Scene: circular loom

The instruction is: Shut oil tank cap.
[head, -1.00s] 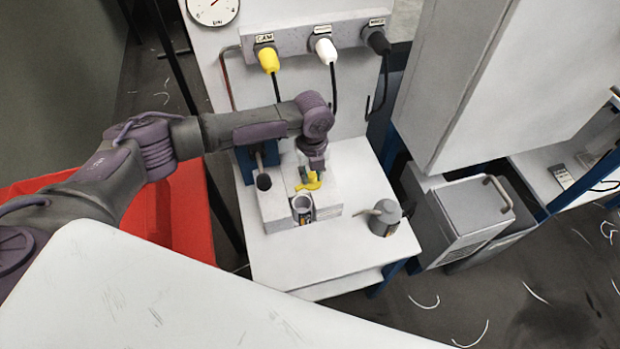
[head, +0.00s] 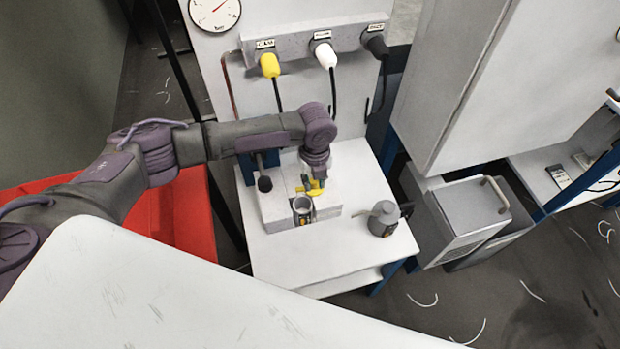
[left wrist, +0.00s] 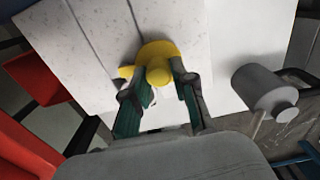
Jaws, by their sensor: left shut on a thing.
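The yellow cap (head: 317,186) is at the tip of my left gripper (head: 317,180), over the white block on the small table. In the left wrist view the cap (left wrist: 157,56) shows a round disc, a raised knob and a small lobe to the left. The fingers of my left gripper (left wrist: 158,85) close on the knob from both sides. A grey open-topped cylinder (head: 303,210) with a dark label stands at the block's front, just in front of the cap. I cannot tell whether the cap is seated or raised. My right gripper is not in view.
A grey oil can (head: 383,218) with a spout stands on the white table (head: 290,255), right of the block (head: 273,208). A dark-knobbed lever (head: 264,183) is left of my gripper. Yellow, white and black plugs hang on the panel behind.

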